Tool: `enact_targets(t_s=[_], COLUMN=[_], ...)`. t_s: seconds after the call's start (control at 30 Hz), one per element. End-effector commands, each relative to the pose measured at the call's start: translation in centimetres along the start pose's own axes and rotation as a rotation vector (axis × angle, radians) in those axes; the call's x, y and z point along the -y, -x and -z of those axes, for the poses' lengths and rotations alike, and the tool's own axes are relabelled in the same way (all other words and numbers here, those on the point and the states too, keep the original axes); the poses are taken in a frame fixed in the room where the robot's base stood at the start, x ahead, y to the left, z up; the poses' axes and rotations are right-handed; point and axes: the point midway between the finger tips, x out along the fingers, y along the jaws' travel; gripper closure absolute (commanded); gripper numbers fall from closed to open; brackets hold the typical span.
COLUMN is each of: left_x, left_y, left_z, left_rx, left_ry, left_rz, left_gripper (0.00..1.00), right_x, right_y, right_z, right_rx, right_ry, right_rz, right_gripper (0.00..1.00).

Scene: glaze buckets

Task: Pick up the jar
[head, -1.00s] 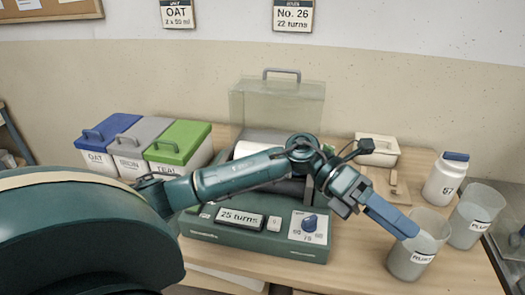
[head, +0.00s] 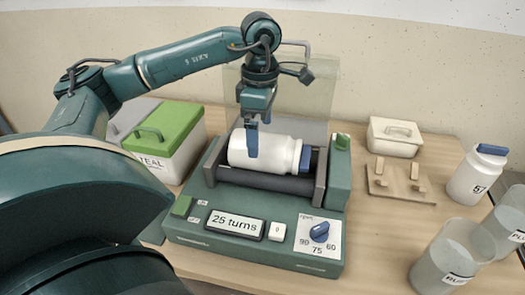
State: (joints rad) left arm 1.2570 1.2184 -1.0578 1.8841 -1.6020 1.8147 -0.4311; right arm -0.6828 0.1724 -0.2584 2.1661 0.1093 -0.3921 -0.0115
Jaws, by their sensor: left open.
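A white jar (head: 275,153) with a blue lid (head: 306,158) lies on its side on the dark rollers of a green machine (head: 260,222). My left gripper (head: 258,138) is open and points down at the jar, with one finger in front of its near side. The other finger is mostly hidden, and I cannot tell whether either touches the jar. A second white jar with a blue lid (head: 478,172) stands upright at the right, apart from the gripper. My right gripper is not in view.
The machine's clear cover (head: 325,85) stands raised behind the rollers. Green and grey lidded bins (head: 168,140) stand at the left. A wooden stand (head: 400,182), a cream box (head: 394,137) and two clear buckets (head: 445,255) are at the right.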

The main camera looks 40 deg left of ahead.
Motion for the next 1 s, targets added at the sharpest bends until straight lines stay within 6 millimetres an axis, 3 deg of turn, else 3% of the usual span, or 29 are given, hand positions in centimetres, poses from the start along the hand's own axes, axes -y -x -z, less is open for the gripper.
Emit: enact_targets(t_s=[0.27, 0.53, 0.83, 1.0], left_x=[-0.1, -0.4, -0.4, -0.4], left_y=[-2.3, -6.1, -6.7, -6.6], left_z=[0.0, 0.0, 0.0, 0.0], left_rx=[0.0, 0.001, 0.002, 0.002], left_ry=[0.0, -0.001, 0.0, 0.0], left_rz=[0.002, 0.003, 0.001, 0.001], left_gripper=[0.0, 0.0, 0.0, 0.13], right_x=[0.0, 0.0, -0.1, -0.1], right_y=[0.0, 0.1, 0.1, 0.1], right_z=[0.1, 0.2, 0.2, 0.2], right_rx=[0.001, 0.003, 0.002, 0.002], right_ry=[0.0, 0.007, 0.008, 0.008], right_rz=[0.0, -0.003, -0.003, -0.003], right_gripper=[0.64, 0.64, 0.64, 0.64])
